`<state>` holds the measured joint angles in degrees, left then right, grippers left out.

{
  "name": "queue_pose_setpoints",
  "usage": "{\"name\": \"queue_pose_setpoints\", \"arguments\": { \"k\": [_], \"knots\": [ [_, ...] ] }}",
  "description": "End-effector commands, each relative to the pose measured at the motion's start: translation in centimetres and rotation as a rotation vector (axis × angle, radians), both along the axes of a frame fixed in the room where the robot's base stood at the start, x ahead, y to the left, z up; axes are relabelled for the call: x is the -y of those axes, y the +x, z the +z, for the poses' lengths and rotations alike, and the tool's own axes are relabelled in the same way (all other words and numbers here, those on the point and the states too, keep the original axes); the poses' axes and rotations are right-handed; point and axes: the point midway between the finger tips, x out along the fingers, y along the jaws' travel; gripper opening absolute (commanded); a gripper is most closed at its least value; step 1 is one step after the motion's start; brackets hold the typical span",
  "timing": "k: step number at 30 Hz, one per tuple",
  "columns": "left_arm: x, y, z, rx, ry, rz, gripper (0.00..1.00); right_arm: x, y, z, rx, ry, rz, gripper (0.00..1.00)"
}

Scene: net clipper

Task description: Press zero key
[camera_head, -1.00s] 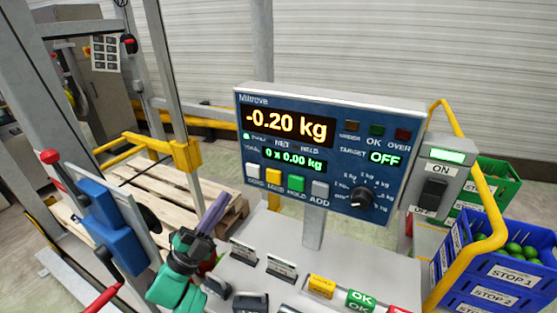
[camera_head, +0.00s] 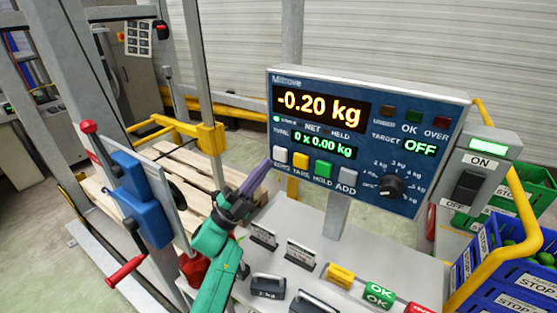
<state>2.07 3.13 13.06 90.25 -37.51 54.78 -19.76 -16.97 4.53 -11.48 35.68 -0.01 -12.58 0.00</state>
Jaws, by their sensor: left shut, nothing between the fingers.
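The blue scale panel (camera_head: 420,120) stands on a grey post and reads -0.20 kg, with 0 x 0.00 kg on the lower line. The zero key (camera_head: 280,155) is the white, leftmost button of the row below. My left gripper (camera_head: 267,163) is shut and empty, its purple fingers pointing up and right. Its tips appear just left of the zero key and slightly below it. I cannot tell whether they touch it. My right gripper does not show.
The yellow tare key (camera_head: 301,161), green hold key (camera_head: 323,169) and grey add key (camera_head: 346,177) sit right of the zero key. An ON/OFF switch box (camera_head: 480,160) is right of the panel. Small weights (camera_head: 268,286) and labelled blocks (camera_head: 379,294) are on the bench below.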

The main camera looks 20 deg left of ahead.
Motion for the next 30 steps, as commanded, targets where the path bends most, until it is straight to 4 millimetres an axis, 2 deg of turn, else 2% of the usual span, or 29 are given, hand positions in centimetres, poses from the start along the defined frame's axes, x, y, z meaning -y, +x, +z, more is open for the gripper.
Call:
{"name": "queue_pose_setpoints", "arguments": {
  "k": [1, 7, 30],
  "knots": [
    [0.1, 0.5, -0.4, 0.002, 0.000, 0.000, 0.00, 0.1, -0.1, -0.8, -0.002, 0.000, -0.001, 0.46],
    [0.2, 1.6, -0.1, -0.001, 0.001, 0.000, 0.00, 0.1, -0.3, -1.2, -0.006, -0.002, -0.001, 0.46],
    [0.2, 1.6, 0.0, -0.001, 0.000, 0.001, 0.00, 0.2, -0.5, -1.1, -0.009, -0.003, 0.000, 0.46]
  ]
}}
